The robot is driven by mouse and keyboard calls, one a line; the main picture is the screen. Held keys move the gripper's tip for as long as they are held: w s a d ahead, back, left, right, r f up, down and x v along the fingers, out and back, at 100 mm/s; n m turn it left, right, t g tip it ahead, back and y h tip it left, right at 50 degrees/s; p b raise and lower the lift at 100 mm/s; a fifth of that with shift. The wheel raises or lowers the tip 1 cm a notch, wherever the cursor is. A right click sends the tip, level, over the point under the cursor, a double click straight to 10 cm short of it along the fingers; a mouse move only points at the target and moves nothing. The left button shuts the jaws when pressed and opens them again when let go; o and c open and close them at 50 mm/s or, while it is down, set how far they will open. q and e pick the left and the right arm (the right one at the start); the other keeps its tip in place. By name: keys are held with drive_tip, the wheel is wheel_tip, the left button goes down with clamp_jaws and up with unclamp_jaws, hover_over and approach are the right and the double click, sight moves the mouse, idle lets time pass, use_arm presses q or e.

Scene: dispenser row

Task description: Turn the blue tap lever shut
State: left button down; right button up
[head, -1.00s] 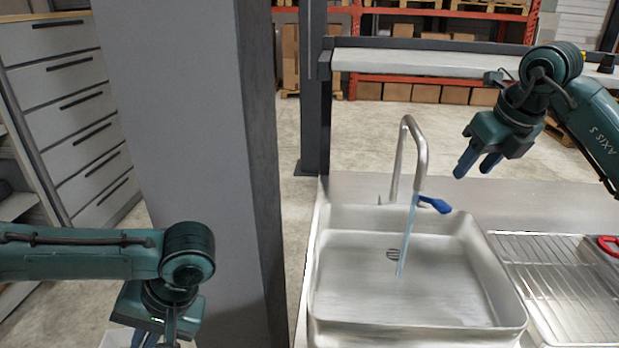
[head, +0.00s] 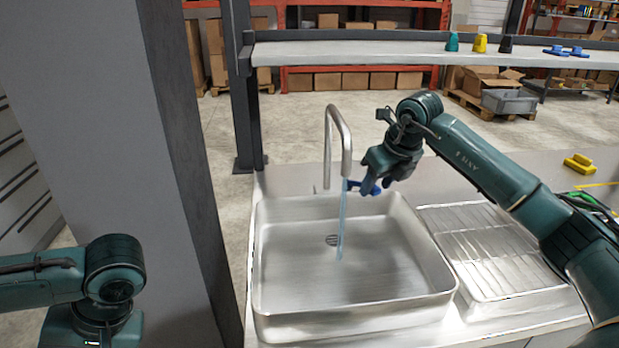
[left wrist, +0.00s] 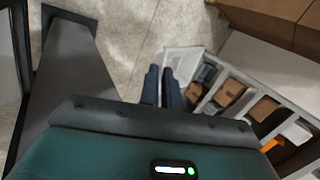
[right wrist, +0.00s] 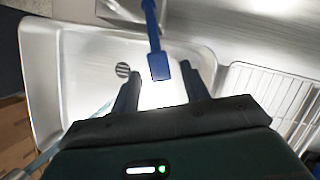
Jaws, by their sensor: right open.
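The blue tap lever (head: 352,184) sticks out to the right at the base of the steel tap (head: 345,140). A blue stream of water (head: 342,225) runs from the spout into the sink (head: 350,285). My right gripper (head: 377,188) is open at the lever's free end and partly hides it. In the right wrist view the lever's paddle (right wrist: 160,70) lies between the spread fingertips (right wrist: 163,82), with a gap on both sides. My left gripper shows in the left wrist view (left wrist: 161,72), with its fingers close together and nothing between them, away from the sink.
A wire drying rack (head: 490,250) lies right of the sink. A shelf (head: 400,53) with cups crosses behind the counter. A grey pillar (head: 150,150) stands between my left arm and the sink. A yellow object (head: 580,165) lies on the right counter.

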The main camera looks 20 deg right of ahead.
clamp_jaws()
drive_tip(key=shift+d, duration=0.1)
idle(0.5)
